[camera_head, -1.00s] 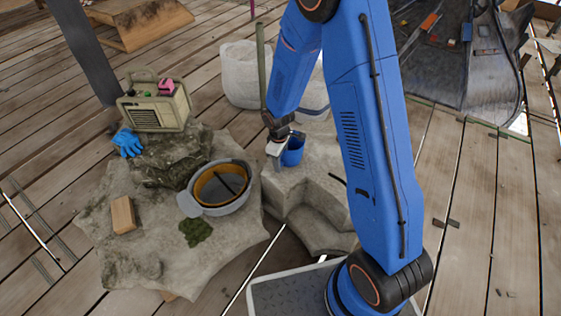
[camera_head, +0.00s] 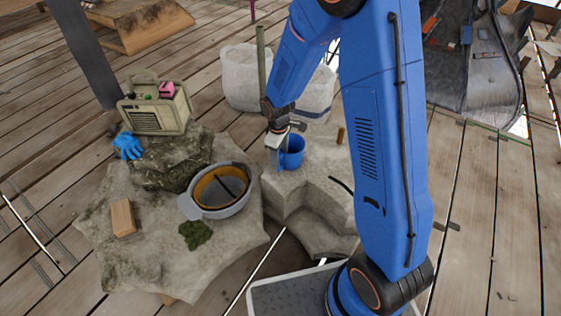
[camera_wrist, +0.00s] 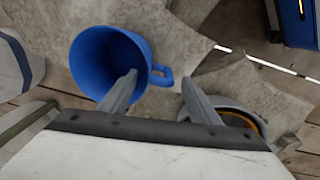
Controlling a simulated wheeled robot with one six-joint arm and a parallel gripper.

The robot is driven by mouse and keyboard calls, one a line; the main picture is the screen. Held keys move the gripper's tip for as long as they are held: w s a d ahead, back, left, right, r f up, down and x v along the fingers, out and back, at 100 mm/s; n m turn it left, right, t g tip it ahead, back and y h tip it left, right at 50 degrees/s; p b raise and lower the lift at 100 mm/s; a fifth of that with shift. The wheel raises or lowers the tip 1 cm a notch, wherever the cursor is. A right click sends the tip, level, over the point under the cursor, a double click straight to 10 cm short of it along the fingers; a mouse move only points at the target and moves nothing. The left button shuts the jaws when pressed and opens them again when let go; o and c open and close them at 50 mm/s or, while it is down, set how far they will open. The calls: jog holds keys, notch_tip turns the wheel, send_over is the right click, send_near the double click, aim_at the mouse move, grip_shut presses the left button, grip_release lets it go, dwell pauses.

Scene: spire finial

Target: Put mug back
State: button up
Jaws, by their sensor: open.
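A blue mug (camera_head: 292,153) stands on the pale stone block right of the grey basin. In the wrist view the mug (camera_wrist: 92,62) shows its open mouth, with its handle to the right. My gripper (camera_head: 277,165) is at the mug's left side in the head view. In the wrist view my gripper (camera_wrist: 160,85) is open; its left finger overlaps the mug's lower right rim and its right finger is beyond the handle. I cannot tell whether either finger touches the mug. No place for the mug is clearly marked.
A grey basin (camera_head: 245,203) with an orange-rimmed pan sits on the left stone. A radio (camera_head: 155,105), blue glove (camera_head: 127,144), wooden block (camera_head: 123,217) and moss clump (camera_head: 195,234) are around it. A white sack (camera_head: 240,78) and an upright pole (camera_head: 261,60) stand behind.

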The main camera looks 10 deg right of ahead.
jog(key=shift+s+a+r, duration=0.1)
jog(key=shift+s+r, duration=0.05)
jog(key=shift+r, duration=1.4)
jog(key=shift+s+r, duration=0.1)
jog(key=shift+r, duration=1.4)
jog(key=s+d+r+m+t, duration=0.1)
jog(key=s+d+r+m, duration=0.1)
jog(key=s+d+r, duration=0.3)
jog(key=s+r+m, duration=0.1)
jog(key=s+r, duration=0.2)
jog(key=r, duration=0.4)
jog(key=s+d+r+m+t, duration=0.1)
jog(key=s+d+r+m, duration=0.1)
jog(key=s+d+r, duration=0.3)
jog(key=s+d+r+m+t, duration=0.1)
jog(key=s+r, duration=0.3)
jog(key=s, duration=0.5)
jog(key=s+d+r+m+t, duration=0.1)
jog(key=s+r+m, duration=0.3)
jog(key=s, duration=0.5)
jog(key=shift+d+r, duration=0.25)
jog(key=shift+d, duration=0.1)
